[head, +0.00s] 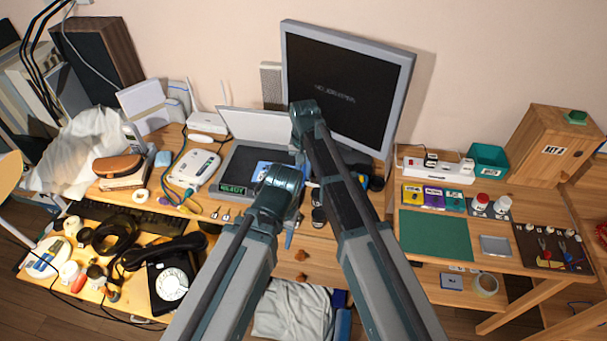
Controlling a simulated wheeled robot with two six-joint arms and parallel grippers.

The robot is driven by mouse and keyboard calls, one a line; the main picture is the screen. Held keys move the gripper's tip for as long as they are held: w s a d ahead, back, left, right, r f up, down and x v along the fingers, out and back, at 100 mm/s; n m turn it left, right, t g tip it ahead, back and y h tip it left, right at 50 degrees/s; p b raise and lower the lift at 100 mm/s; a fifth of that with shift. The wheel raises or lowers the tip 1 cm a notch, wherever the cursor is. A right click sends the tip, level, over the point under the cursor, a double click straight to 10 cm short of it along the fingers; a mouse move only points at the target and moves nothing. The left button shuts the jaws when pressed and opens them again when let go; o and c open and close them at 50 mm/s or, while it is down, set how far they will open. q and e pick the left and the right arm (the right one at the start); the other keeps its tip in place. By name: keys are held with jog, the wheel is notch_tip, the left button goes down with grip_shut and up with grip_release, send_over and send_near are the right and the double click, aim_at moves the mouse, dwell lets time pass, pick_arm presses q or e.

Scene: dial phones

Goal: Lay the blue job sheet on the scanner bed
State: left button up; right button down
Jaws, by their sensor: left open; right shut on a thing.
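The scanner (243,163) stands on the desk with its white lid (258,125) raised and a green label reading READY at its front edge. A blue sheet (262,168), the job sheet, shows over the dark scanner bed. Its right part is hidden behind my arms, so I cannot tell whether it lies flat or is held just above the bed. My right gripper (307,184) is shut on the sheet, its fingers mostly hidden by my arms. My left gripper (290,222) is open, lower, in front of the scanner near the desk edge; its fingertips are hard to make out.
A monitor (347,85) stands behind the scanner. A white router (207,123) and a white phone (194,168) with cables are to the left. A black dial phone (172,283) is at lower left. The right table holds a green mat (435,235), bottles and a wooden cabinet (551,146).

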jog(key=w+f+b, duration=0.2)
jog(key=w, duration=0.1)
jog(key=w+f+b, duration=0.1)
jog(key=f, duration=0.1)
jog(key=shift+w+a, duration=0.3)
notch_tip(320, 180, down, 2)
jog(key=b, duration=0.3)
jog(key=shift+f, duration=0.25)
jog(key=c, duration=0.7)
grip_release()
jog(key=shift+d+r, duration=0.1)
jog(key=shift+r, duration=0.05)
